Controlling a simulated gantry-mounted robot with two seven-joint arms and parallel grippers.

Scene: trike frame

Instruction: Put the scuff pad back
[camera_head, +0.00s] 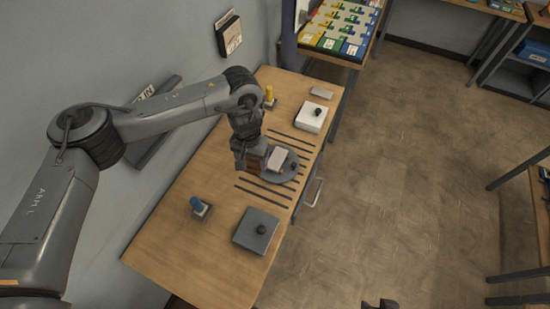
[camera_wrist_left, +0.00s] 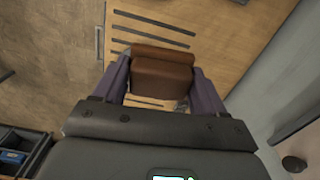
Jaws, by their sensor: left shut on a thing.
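My left gripper (camera_head: 256,164) is over the middle of the wooden bench. In the left wrist view its two purple fingers (camera_wrist_left: 157,88) are shut on a brown block (camera_wrist_left: 162,76), which looks like the scuff pad. In the head view a pale block face (camera_head: 277,158) shows beside the fingers, above a round grey disc (camera_head: 288,175). I cannot tell whether the held pad touches the disc. At the bottom edge of the head view a small dark piece (camera_head: 380,304) may be my right gripper, mostly cut off.
The bench (camera_head: 165,250) has dark slots in its middle. A grey box with a black knob (camera_head: 257,231), a blue-topped holder (camera_head: 201,208), a white box (camera_head: 313,117) and a yellow post (camera_head: 269,95) stand around. The wall is on the left. The bench's near-left end is clear.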

